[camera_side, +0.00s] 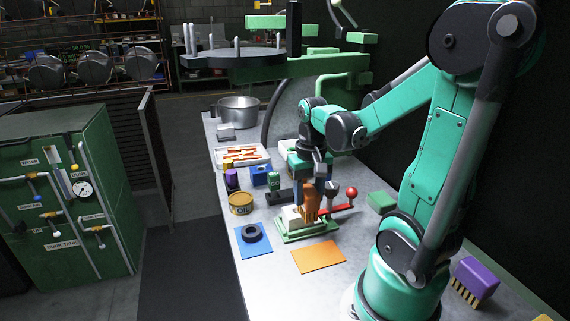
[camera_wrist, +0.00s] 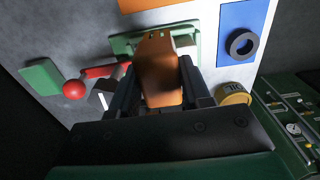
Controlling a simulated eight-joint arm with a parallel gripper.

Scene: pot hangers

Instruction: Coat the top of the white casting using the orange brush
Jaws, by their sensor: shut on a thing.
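My gripper (camera_side: 307,178) is shut on the orange brush (camera_side: 312,200), which hangs down between the fingers. In the wrist view the brush (camera_wrist: 160,62) fills the space between the two dark fingers. The white casting (camera_side: 290,217) sits in a green fixture (camera_side: 306,234) on the bench, directly below and beside the brush. A pale part of the casting (camera_wrist: 184,43) shows behind the brush in the wrist view. The brush's lower end is at the casting's top, but I cannot tell whether they touch. Much of the casting's top is hidden by the brush.
A red-knobbed lever (camera_side: 351,191) is right of the fixture, with a green block (camera_side: 381,201) beyond. An OIL can (camera_side: 241,204), a blue mat (camera_side: 265,247) with a black ring (camera_side: 252,233) and an orange mat (camera_side: 318,257) lie nearby. A purple brush (camera_side: 475,278) is at the right.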

